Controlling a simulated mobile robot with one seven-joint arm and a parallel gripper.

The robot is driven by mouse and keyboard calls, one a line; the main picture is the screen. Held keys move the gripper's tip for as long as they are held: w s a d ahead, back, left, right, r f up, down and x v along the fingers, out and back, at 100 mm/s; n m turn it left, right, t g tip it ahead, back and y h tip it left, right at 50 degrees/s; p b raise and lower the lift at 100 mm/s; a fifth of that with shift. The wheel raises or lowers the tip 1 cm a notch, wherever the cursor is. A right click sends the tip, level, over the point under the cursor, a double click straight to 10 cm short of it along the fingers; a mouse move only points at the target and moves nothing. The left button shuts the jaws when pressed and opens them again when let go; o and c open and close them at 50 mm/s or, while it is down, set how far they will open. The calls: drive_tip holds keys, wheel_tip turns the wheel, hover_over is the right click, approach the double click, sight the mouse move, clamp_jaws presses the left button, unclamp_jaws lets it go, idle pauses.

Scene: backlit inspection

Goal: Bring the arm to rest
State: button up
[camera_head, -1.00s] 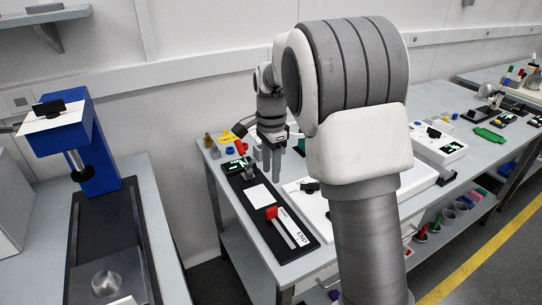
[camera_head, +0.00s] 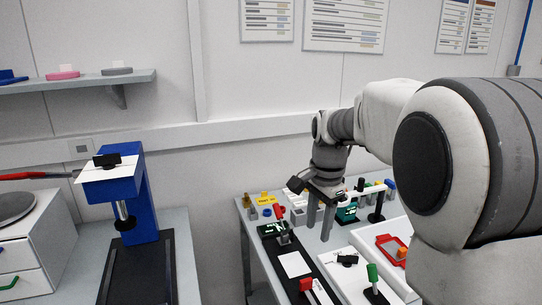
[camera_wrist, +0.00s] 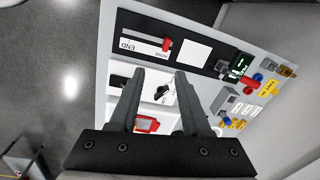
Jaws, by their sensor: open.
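My arm (camera_head: 362,128) reaches in from the right over the grey bench, with its wrist bent down. The fingers hide part of the white panel. I see no contact with the bench things.
A blue press-like stand (camera_head: 137,195) is on the left bench. A yellow sign (camera_head: 266,199), a red-handled lever (camera_head: 280,212), a green-handled lever (camera_head: 373,275) and a red frame (camera_head: 390,247) crowd the right bench. A wall shelf (camera_head: 75,88) is at upper left. A gap separates the benches.

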drive_tip(key=s+d+r+n+t, duration=0.1)
drive_tip(key=s+n, duration=0.5)
drive_tip(key=s, duration=0.6)
drive_tip(key=s+d+r+n+t, duration=0.1)
drive_tip(key=s+n, duration=0.5)
drive_tip(key=s, duration=0.6)
drive_tip(key=r+t, duration=0.1)
drive_tip(key=t, duration=0.1)
drive_tip(key=shift+r+t+p, duration=0.3)
drive_tip(key=shift+p, duration=0.05)
drive_tip(key=shift+a, duration=0.15)
